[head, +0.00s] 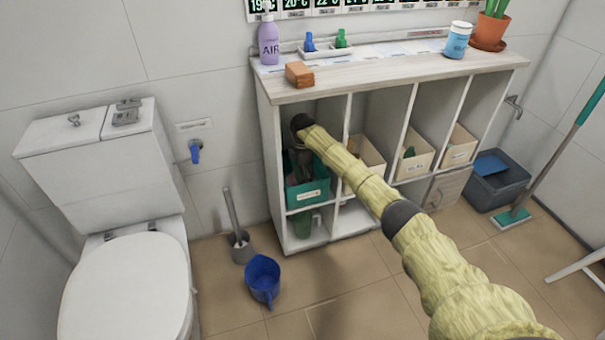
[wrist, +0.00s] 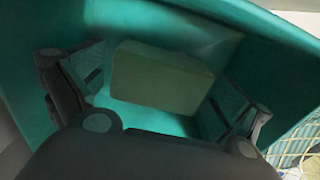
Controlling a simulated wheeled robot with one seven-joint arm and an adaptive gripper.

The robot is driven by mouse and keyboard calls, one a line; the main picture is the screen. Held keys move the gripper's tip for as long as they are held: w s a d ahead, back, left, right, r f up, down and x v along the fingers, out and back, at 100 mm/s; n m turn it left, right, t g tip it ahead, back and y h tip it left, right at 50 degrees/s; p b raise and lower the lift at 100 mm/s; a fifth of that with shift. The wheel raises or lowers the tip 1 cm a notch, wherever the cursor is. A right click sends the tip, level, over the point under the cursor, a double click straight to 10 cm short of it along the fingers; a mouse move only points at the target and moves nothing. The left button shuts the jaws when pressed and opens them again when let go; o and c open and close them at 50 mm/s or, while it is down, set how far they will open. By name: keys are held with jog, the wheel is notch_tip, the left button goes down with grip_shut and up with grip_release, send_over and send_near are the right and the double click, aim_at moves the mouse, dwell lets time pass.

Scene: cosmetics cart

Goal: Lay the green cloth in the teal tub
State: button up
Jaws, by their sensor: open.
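The teal tub (head: 308,194) stands in the left upper compartment of the white shelf, with a pale label on its front. My gripper (head: 301,168) reaches down into it from above, mostly hidden by the arm and shadow. In the wrist view the tub's teal walls (wrist: 40,30) surround my open fingers. A dull green, block-shaped thing (wrist: 160,76), which looks like the folded green cloth, lies inside the tub between the spread fingers. I see gaps at both its sides. The head view does not clearly show it.
Shelf dividers (head: 342,125) stand close to the right of my wrist, and the shelf top (head: 390,68) is above it. Beige bins (head: 414,160) fill compartments to the right. A blue jug (head: 263,281), brush holder (head: 241,247) and toilet (head: 125,285) are left; floor in front is mostly clear.

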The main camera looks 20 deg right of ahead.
jog(key=shift+r, duration=0.1)
jog(key=shift+r+p, duration=0.35)
jog(key=shift+r, duration=3.9)
